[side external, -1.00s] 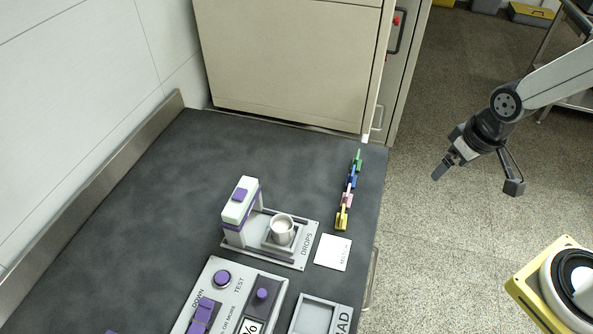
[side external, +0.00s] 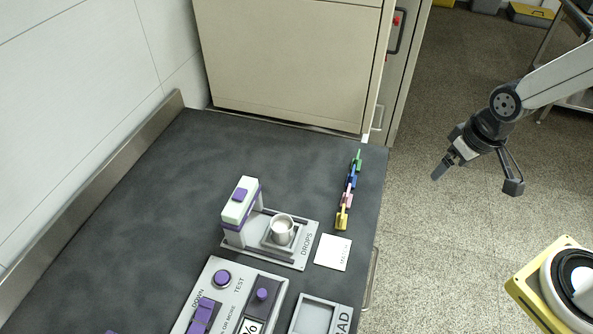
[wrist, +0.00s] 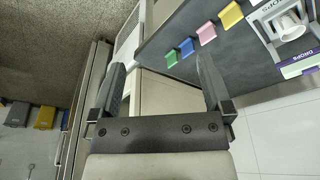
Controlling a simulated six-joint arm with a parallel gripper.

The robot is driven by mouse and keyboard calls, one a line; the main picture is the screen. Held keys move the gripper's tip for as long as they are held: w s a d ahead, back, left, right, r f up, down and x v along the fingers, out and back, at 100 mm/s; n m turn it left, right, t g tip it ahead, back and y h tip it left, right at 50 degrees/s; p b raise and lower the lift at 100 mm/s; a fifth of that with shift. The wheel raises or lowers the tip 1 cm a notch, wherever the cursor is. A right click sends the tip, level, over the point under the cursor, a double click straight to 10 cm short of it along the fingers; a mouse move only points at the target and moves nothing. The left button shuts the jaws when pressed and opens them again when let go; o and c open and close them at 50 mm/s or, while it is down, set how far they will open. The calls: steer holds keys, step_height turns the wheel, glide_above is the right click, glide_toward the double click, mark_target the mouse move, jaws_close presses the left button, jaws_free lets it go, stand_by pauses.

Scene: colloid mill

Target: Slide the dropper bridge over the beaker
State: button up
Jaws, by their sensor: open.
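The dropper bridge (side external: 240,205) is a white block with purple bands and a purple button on top. It stands at the left end of the grey DROPS plate (side external: 300,258). The white beaker (side external: 283,231) stands upright on the same plate, to the right of the bridge and apart from it. In the wrist view the beaker (wrist: 288,27) is at the upper right, with part of the bridge (wrist: 300,66) at the edge. My gripper (side external: 437,174) is off to the right of the bench, above the floor. Its fingers (wrist: 160,80) are open and empty.
Yellow, pink, blue and green tags (side external: 342,218) stand in a row by the bench's right edge. A white card (side external: 333,252) lies beside the plate. A control panel (side external: 222,305) with purple knobs is in front. The bench's back left is clear.

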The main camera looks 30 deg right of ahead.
steer(key=shift+c, duration=0.6)
steer(key=w+a+r+m, duration=0.1)
steer(key=w+a+m, duration=0.1)
steer(key=w+a, duration=0.6)
steer(key=m+g, duration=0.3)
steer(key=m, duration=0.4)
glide_above(239, 193)
step_height(239, 193, down, 4)
steer(key=shift+r, duration=0.2)
steer(key=shift+f, duration=3.9)
